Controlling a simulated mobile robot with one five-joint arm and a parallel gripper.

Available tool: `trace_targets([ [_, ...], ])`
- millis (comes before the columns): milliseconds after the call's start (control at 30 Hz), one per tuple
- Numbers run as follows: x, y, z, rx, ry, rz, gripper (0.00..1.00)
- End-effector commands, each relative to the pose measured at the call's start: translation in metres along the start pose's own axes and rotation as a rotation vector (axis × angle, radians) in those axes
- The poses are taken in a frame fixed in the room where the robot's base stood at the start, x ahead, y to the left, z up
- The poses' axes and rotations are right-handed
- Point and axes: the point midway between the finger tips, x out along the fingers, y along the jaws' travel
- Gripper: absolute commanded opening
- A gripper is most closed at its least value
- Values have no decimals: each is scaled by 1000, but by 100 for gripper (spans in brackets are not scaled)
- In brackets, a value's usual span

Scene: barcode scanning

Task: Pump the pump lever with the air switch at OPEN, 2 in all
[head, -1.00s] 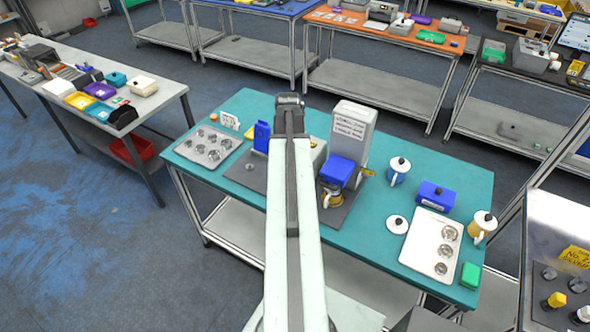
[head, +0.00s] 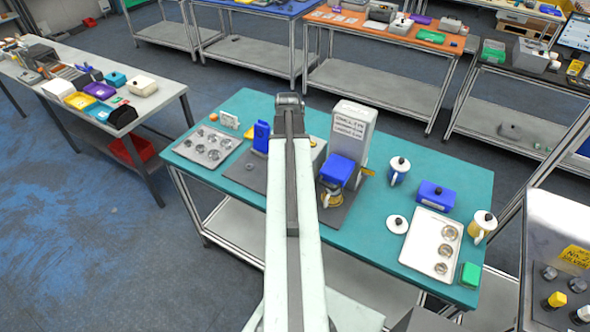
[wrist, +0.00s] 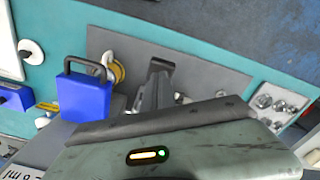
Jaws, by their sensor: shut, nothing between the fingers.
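My gripper (wrist: 160,68) shows in the wrist view as dark narrow fingers, shut and empty, above the grey mat (wrist: 205,70). In the head view my own arm reaches over the teal table (head: 225,125) and hides the fingertips. A pale upright machine with a lettered label (head: 353,130) stands right of the arm, with a blue box (head: 338,168) in front. The blue box also shows in the wrist view (wrist: 85,98), with a dark handle. A blue upright part (head: 261,137) stands left of the arm. I cannot make out the pump lever, the air switch or its setting.
A white tray (head: 432,243), two lidded mugs (head: 398,171) (head: 481,227), a blue box (head: 436,197) and a green block (head: 470,275) are at the right. Bare teal surface lies along the table's front.

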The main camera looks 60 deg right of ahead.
Motion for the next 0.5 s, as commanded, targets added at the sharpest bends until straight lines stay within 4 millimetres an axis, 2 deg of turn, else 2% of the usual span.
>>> trace_targets([
  [500,45,0,-1,0,2,1,0],
])
